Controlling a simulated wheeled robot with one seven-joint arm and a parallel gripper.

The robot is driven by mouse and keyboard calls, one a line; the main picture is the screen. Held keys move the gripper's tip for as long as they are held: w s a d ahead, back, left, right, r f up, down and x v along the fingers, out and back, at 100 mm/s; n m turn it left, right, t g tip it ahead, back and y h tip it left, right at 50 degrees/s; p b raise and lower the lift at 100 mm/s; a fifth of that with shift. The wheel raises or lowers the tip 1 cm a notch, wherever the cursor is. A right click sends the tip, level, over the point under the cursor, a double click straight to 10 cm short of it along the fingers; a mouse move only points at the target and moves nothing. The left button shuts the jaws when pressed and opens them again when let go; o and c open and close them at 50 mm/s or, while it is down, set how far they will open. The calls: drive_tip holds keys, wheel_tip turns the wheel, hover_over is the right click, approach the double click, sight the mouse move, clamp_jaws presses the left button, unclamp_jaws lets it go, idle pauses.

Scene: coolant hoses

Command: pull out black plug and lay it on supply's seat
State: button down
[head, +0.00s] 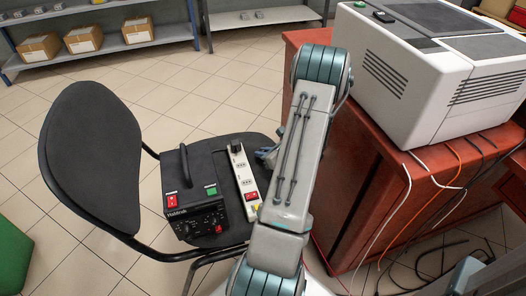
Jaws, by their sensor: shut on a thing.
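A white power strip (243,180) lies on the dark seat of the chair (204,150), with a red switch at its near end. The black plug (236,147) shows as a small dark shape at the strip's far end. I cannot tell whether it is still in its socket. The black supply (190,196) with a handle, red and green switches and knobs stands on the same seat, left of the strip. My gripper (262,155) is just right of the strip's far end, mostly hidden behind my arm. It is shut on what appears to be the plug; the contact is not clear.
The chair's backrest (92,155) rises at the left. A red cabinet (350,160) carrying a white machine (430,75) stands close on the right, with loose cables (440,185) hanging down. Shelves with boxes (83,39) are at the back. Tiled floor is open behind the chair.

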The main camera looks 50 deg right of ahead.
drive_tip(key=c, duration=1.3)
unclamp_jaws()
drive_tip(key=p+v, duration=0.2)
drive_tip(key=v, duration=1)
drive_tip(key=shift+p, duration=0.35)
